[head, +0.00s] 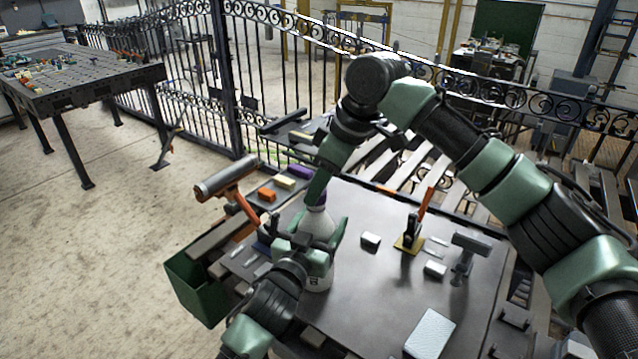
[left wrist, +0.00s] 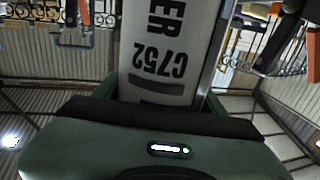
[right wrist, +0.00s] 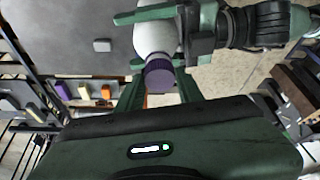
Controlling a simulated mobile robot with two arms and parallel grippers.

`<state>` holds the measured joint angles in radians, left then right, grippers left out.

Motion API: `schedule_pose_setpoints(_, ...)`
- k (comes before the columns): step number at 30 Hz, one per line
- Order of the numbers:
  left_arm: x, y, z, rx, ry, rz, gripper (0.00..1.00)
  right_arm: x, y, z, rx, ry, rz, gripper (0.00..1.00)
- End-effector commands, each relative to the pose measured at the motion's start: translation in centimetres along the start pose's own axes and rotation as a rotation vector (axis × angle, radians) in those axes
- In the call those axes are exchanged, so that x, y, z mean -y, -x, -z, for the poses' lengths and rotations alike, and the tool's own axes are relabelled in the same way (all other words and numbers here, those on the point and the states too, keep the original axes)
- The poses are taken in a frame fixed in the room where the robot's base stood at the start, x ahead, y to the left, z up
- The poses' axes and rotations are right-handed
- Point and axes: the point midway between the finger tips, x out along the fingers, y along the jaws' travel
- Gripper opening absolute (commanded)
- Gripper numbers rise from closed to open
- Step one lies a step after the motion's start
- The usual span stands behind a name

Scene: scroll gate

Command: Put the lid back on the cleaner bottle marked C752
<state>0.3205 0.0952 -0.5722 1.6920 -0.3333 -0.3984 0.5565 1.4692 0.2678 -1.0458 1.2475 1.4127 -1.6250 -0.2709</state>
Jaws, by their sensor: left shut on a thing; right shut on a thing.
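The white cleaner bottle (head: 318,223) stands on the dark metal bench (head: 385,295). Its label, ending in "ER" above "C752", fills the middle of the left wrist view (left wrist: 160,50). My left gripper (head: 311,247) is shut around the bottle's body. My right gripper (right wrist: 160,92) is shut on the purple lid (right wrist: 160,74), coming from above. The lid is in line with the bottle's top (right wrist: 155,40) and looks to be at its neck. I cannot tell whether it is seated. In the head view the right gripper's fingers partly hide the lid.
White blocks (head: 371,242), a clamp with an orange handle (head: 410,232) and a white box (head: 430,333) lie right of the bottle. Purple, cream and orange blocks sit behind it. A green bin (head: 194,290) is at left. A black scroll gate (head: 290,45) stands behind.

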Motion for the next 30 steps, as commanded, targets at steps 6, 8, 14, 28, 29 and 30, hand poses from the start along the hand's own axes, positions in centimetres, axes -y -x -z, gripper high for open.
schedule_pose_setpoints(6, 0.01, 0.00, -0.05, 0.001, -0.001, 0.000, 0.00, 0.00, -0.42, -0.18, 0.000, 0.001, 0.001, 0.00)
schedule_pose_setpoints(8, 0.01, 0.00, -0.05, 0.001, -0.001, 0.000, 0.00, 0.00, -0.52, -0.23, 0.000, 0.002, 0.001, 0.00)
schedule_pose_setpoints(14, 0.02, 0.00, -0.05, 0.001, -0.001, 0.000, 0.00, 0.00, -0.73, -0.32, 0.000, 0.000, 0.000, 0.00)
schedule_pose_setpoints(28, 0.02, 0.00, -0.06, 0.001, -0.001, 0.001, 0.00, 0.57, -0.98, -0.08, 0.006, -0.656, -0.275, 0.00)
schedule_pose_setpoints(29, 0.02, 0.00, -0.06, 0.001, -0.001, 0.001, 0.00, 0.61, -0.99, -0.05, 0.006, -0.717, -0.301, 0.00)
schedule_pose_setpoints(30, 0.03, 0.00, -0.06, 0.001, -0.001, 0.001, 0.00, 0.66, -1.01, 0.03, 0.005, -0.800, -0.335, 0.00)
